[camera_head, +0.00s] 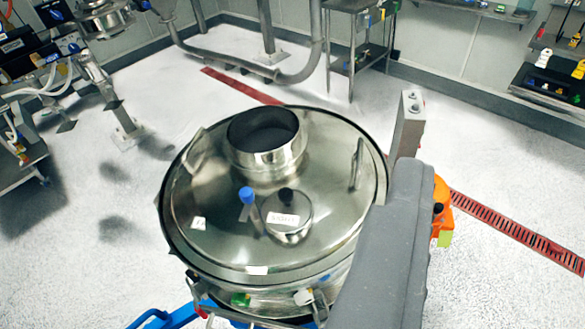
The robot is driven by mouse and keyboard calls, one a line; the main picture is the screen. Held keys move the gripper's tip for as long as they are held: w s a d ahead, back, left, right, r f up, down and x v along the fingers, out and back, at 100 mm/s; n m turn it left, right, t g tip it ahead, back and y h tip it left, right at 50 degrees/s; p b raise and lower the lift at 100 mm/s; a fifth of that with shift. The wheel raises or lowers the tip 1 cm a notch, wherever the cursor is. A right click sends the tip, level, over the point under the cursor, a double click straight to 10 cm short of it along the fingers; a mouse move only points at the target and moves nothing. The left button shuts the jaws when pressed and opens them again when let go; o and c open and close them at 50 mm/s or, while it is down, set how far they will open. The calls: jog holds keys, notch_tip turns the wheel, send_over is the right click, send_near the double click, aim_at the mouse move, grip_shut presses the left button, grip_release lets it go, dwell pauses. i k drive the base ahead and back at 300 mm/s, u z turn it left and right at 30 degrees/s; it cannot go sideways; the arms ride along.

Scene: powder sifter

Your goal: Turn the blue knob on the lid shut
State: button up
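The blue knob (247,195) stands up on a short stem on the round steel lid (330,140), left of the lid's centre front. Beside it on the right is a small round cap with a black knob (287,196) and a white label. A wide open steel collar (268,160) rises behind them. A grey padded part (385,250), seemingly my arm or gripper, reaches up from the bottom right with a metal piece at its far end. It covers the lid's right front edge and appears apart from the blue knob. No pair of fingertips can be made out.
A curved handle (357,163) stands on the lid's right side. Blue framing (170,318) shows below the vessel. A steel table (357,40) and pipework (300,70) stand behind.

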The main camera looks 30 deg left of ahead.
aim_at(246, 194)
jog(key=k, duration=1.2)
jog(key=u, duration=0.6)
jog(key=i, duration=1.8)
jog(key=z, duration=0.15)
